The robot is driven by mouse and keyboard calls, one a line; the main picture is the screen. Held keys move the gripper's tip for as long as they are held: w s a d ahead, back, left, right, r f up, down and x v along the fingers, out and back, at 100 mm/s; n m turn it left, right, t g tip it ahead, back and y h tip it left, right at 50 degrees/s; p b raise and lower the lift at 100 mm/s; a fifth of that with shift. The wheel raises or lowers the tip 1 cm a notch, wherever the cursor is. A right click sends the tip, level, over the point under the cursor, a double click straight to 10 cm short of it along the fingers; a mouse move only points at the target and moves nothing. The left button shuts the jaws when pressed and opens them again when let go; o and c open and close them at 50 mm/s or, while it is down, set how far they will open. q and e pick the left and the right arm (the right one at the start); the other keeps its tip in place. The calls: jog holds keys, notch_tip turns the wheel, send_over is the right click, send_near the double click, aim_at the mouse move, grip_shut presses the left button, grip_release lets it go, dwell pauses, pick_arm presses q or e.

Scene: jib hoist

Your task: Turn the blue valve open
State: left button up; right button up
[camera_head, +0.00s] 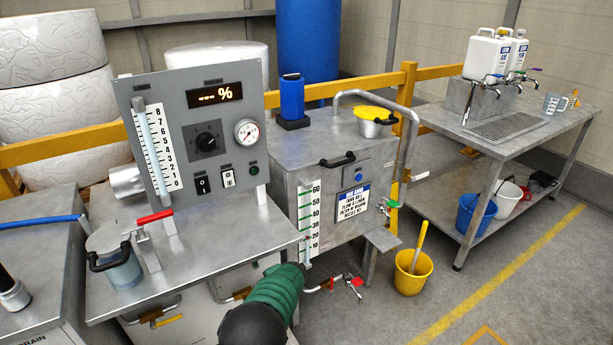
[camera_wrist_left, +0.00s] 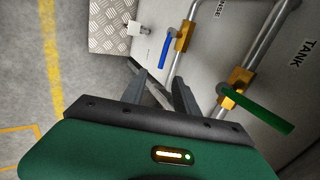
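The blue valve has a blue lever (camera_wrist_left: 166,49) on a brass body (camera_wrist_left: 184,36), set on a metal pipe in the left wrist view. My left gripper (camera_wrist_left: 159,78) shows there with its two dark fingers apart. The free end of the blue lever lies just beyond the gap between the fingertips, with nothing seen held. I cannot tell how far the lever is from the fingers. In the head view a green and black part of my arm covers the space below the table, and neither gripper shows. My right gripper is in no view.
A second brass valve with a green lever (camera_wrist_left: 262,110) sits to the right of the blue one. A checkered metal plate (camera_wrist_left: 110,22) is at the upper left. In the head view, the control panel's metal table (camera_head: 205,250) stands above the pipes. A yellow bucket (camera_head: 413,272) stands on the floor.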

pick_arm(q)
jog(key=s+a+r+n+g+h, duration=0.1)
jog(key=s+a+r+n, duration=0.2)
jog(key=s, duration=0.8)
jog(key=s+r+n+g+h, duration=0.15)
jog(key=s+r+n, duration=0.3)
jog(key=s, duration=0.65)
jog(key=s+a+r+n+h, duration=0.1)
jog(key=s+a+r+n, duration=0.2)
jog(key=s, duration=0.8)
jog(key=w+d+p+v, duration=0.1)
jog(key=w+p+v, duration=0.2)
jog(key=p+v, duration=1.6)
jog(key=shift+w+p+v, duration=0.25)
jog(key=shift+p+v, duration=0.05)
jog(key=shift+v, duration=0.75)
jog(key=shift+r, duration=0.1)
